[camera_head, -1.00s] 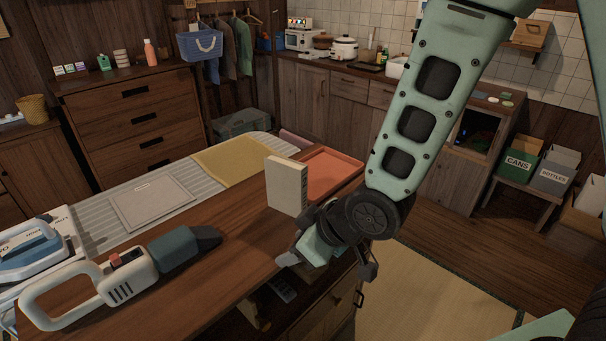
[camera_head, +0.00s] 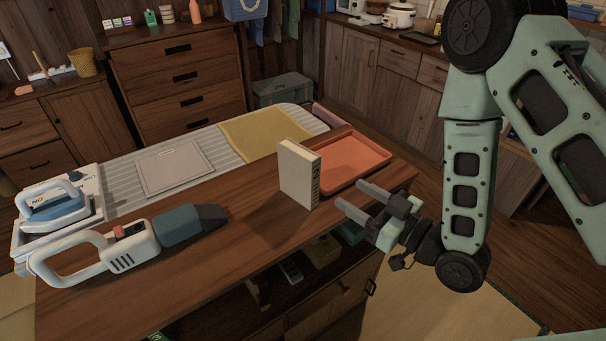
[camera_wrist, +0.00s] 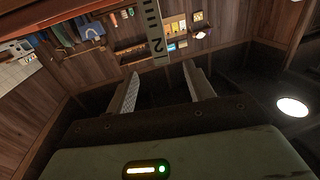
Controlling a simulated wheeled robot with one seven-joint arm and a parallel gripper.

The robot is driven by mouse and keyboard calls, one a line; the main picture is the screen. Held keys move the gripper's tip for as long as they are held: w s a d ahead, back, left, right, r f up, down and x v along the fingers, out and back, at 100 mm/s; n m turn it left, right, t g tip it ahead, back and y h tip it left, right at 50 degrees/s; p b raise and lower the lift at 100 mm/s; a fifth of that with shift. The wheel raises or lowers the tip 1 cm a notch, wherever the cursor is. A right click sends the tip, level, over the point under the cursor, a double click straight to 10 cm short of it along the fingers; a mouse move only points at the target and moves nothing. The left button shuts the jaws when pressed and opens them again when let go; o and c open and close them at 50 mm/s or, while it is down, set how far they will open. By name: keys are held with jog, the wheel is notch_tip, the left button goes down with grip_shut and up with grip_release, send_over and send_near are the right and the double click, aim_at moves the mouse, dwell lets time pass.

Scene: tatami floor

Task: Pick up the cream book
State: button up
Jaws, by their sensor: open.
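The cream book (camera_head: 299,174) stands upright on the wooden table, its dark-marked spine facing right. My gripper (camera_head: 356,200) is to the right of the book, near the table's right front edge, with its two fingers apart and pointing left toward the book. A gap shows between the fingertips and the book. In the wrist view, the open fingers of my gripper (camera_wrist: 160,88) have nothing between them. The book's marked spine (camera_wrist: 153,30) shows beyond them at the top of that view.
An orange tray (camera_head: 350,160) lies just behind and right of the book. A handheld vacuum (camera_head: 125,247) and an iron (camera_head: 55,203) are at the left. A grey board (camera_head: 174,166) and yellow cloth (camera_head: 262,134) lie behind. The tabletop left of the book is bare.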

aim_at(298, 162)
jog(key=b+x, duration=0.2)
jog(key=b, duration=0.1)
jog(key=b+x, duration=0.2)
jog(key=b, duration=0.1)
jog(key=b+x, duration=0.2)
jog(key=b, duration=0.2)
jog(key=shift+f, duration=0.35)
jog(key=shift+w+a+r+b, duration=0.15)
jog(key=shift+w+a+b, duration=0.05)
jog(key=shift+a+b, duration=0.1)
jog(key=x, duration=0.1)
jog(key=p+x, duration=0.1)
jog(key=x, duration=0.1)
jog(key=shift+a+r+p, duration=0.1)
jog(key=shift+r+p, duration=0.15)
jog(key=shift+p, duration=0.05)
jog(key=shift+f+p+x, duration=0.15)
jog(key=shift+p+x, duration=0.3)
jog(key=shift+x, duration=1.2)
jog(key=shift+f+p+x, duration=0.15)
jog(key=shift+p+x, duration=0.25)
jog(key=shift+x, duration=1.25)
jog(key=shift+w, duration=0.15)
grip_shut()
